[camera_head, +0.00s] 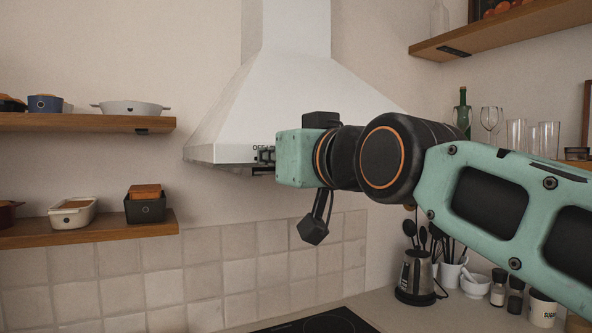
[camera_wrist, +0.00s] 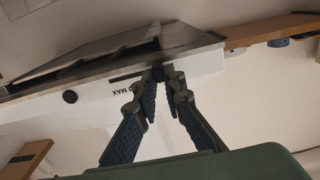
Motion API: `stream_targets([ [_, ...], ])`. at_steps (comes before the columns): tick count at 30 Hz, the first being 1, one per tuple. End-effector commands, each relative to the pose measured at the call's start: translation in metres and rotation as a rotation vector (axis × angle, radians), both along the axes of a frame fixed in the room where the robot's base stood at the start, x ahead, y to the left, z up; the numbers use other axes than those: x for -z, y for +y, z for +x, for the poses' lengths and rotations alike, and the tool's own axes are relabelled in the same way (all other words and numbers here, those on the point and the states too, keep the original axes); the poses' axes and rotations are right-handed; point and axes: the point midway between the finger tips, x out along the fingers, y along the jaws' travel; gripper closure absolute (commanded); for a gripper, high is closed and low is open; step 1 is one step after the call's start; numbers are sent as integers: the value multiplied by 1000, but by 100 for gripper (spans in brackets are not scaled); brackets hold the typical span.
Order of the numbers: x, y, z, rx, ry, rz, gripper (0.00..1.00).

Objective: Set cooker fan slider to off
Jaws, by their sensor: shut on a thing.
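The white cooker hood (camera_head: 275,95) hangs on the wall in the head view, and its front edge also shows tilted in the wrist view (camera_wrist: 205,66). The fan slider knob (camera_wrist: 158,71) is a small dark piece on that edge, at the end of a dark slot beside printed "MAX" lettering. My gripper (camera_wrist: 160,76) is shut on the slider knob, its fingertips partly covering it. In the head view my gripper (camera_head: 263,156) is at the hood's lower front edge, beside partly hidden lettering. The knob cannot be made out there.
A round black knob (camera_wrist: 70,97) sits on the hood front, apart from my fingers. A black cooktop (camera_head: 318,322) lies below. Left shelves (camera_head: 90,123) hold dishes. A kettle (camera_head: 415,276) and jars stand on the counter at right, below my arm. Air left of the hood is clear.

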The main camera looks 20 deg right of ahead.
Motion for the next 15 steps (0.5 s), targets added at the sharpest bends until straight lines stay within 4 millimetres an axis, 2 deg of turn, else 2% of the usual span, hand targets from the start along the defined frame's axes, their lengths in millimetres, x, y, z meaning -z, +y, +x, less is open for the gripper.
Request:
stream_targets([
  [5, 1, 15, 0, 0, -2, 0, 100],
  [14, 0, 18, 0, -3, 0, 1, 100],
  [15, 0, 18, 0, -3, 0, 1, 90],
])
